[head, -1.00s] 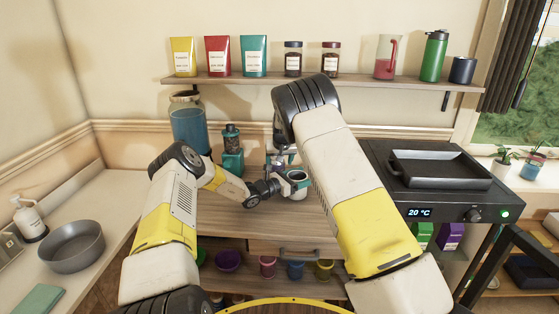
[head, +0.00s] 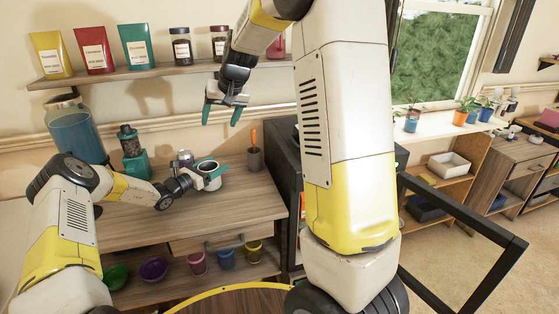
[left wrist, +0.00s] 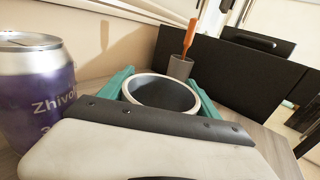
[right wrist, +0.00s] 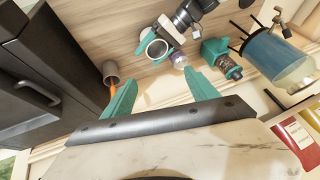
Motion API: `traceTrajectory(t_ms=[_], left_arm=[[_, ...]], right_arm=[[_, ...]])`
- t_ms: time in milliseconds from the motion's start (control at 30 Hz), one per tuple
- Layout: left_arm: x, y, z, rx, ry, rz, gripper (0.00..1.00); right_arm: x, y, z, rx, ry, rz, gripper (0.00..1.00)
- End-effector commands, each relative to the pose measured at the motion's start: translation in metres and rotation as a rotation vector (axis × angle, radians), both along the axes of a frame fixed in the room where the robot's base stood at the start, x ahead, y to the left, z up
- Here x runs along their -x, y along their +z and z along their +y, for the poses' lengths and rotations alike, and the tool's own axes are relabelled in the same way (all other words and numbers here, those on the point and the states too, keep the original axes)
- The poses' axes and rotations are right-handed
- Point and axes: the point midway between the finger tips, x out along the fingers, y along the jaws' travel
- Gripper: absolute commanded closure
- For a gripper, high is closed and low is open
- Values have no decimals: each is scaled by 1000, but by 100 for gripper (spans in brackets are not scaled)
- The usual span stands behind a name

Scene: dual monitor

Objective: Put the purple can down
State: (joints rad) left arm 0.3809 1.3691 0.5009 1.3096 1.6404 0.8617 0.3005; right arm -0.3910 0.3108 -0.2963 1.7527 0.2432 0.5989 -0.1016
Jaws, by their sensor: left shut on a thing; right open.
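The purple can (head: 185,157), with a silver top, stands upright on the wooden counter (head: 130,217), just behind the cup. In the left wrist view the can (left wrist: 38,95) is close, left of the fingers and apart from them. It also shows in the right wrist view (right wrist: 180,62). My right gripper (head: 221,112) is open and empty, raised above and to the right of the can. My left gripper (left wrist: 165,95) is shut on a grey cup with a white rim (head: 210,183), held beside the can.
A grey holder with an orange-handled tool (head: 255,158) stands right of the can. A teal grinder (head: 132,155) and a large blue jar (head: 75,130) stand to the left. A shelf (head: 150,72) with packets and jars is above. The front counter is clear.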

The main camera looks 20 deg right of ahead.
Motion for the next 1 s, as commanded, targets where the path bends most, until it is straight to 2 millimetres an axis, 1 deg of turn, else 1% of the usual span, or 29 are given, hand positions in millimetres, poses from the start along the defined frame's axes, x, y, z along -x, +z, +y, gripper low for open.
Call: traceTrajectory(t_ms=[33,67,100,167,200,267,300,467,500,600,700,800,900,1000], left_arm=[[0,0,0,0,0,0,85],[0,0,0,0,0,0,85],[0,0,0,0,0,0,85],[0,0,0,0,0,0,85],[0,0,0,0,0,0,85],[0,0,0,0,0,0,85],[0,0,0,0,0,0,85],[0,0,0,0,0,0,85],[0,0,0,0,0,0,85],[0,0,0,0,0,0,85],[0,0,0,0,0,0,85],[0,0,0,0,0,0,85],[0,0,0,0,0,0,85],[0,0,0,1,0,-1,85]], right_arm=[[21,15,-10,-18,-4,-2,32],[33,22,-15,-24,-4,-2,32],[49,29,-20,-31,-3,-1,32],[74,40,-28,-39,-1,-1,32],[91,46,-33,-43,2,-3,32],[117,54,-40,-47,4,-6,32],[134,58,-44,-47,6,-8,32],[203,67,-59,-34,14,-21,32],[220,67,-62,-26,14,-25,32],[260,64,-69,-3,14,-34,32],[293,56,-74,23,13,-41,32],[316,49,-78,46,10,-48,32],[331,43,-80,63,7,-49,32],[338,40,-81,72,5,-50,16]])
